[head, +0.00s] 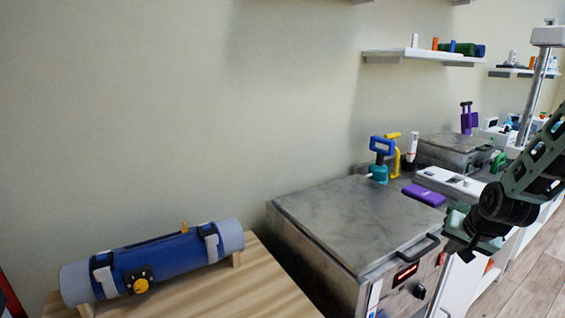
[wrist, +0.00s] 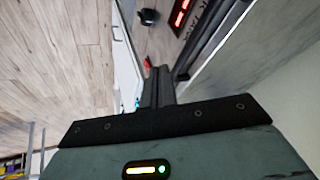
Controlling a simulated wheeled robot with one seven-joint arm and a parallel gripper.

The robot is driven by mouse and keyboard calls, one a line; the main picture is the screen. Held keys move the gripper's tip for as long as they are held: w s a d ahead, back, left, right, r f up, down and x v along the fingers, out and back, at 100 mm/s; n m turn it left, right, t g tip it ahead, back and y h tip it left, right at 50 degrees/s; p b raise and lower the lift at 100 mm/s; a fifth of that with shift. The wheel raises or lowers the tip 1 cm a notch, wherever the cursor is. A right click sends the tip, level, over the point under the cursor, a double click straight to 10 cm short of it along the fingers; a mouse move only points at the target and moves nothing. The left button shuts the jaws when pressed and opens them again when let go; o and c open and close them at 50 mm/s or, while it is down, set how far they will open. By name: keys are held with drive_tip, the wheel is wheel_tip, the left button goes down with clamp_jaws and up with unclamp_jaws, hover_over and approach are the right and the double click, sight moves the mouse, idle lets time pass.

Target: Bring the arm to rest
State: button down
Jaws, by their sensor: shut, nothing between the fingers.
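My arm reaches in from the right edge of the head view. My gripper (head: 458,248) hangs in front of the right side of a metal cabinet. In the wrist view my gripper (wrist: 158,80) shows its dark fingers together, with nothing between them. A panel with red lit digits shows near the fingers' far end in the wrist view. I cannot tell how wide the gap to the cabinet is.
The metal cabinet (head: 350,221) has a front handle and red display. A wooden table (head: 238,291) bears a blue roll (head: 160,262) at left. Wooden floor (head: 522,278) is open at right.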

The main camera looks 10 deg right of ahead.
drive_tip(key=s+a+r+n+g, duration=0.3)
drive_tip(key=s+a+n, duration=0.4)
drive_tip(key=s+a, duration=0.6)
drive_tip(key=s+a+r+n+g+y, duration=0.1)
drive_tip(key=s+a+r+n+g, duration=0.2)
drive_tip(key=s+a, duration=1)
drive_tip(key=a+r+n, duration=0.2)
drive_tip(key=a+n, duration=0.3)
drive_tip(key=a, duration=0.4)
drive_tip(key=shift+s+r+n+y, duration=0.2)
drive_tip(key=shift+r+n+y, duration=0.1)
drive_tip(key=shift+r, duration=0.05)
drive_tip(key=shift+a, duration=0.1)
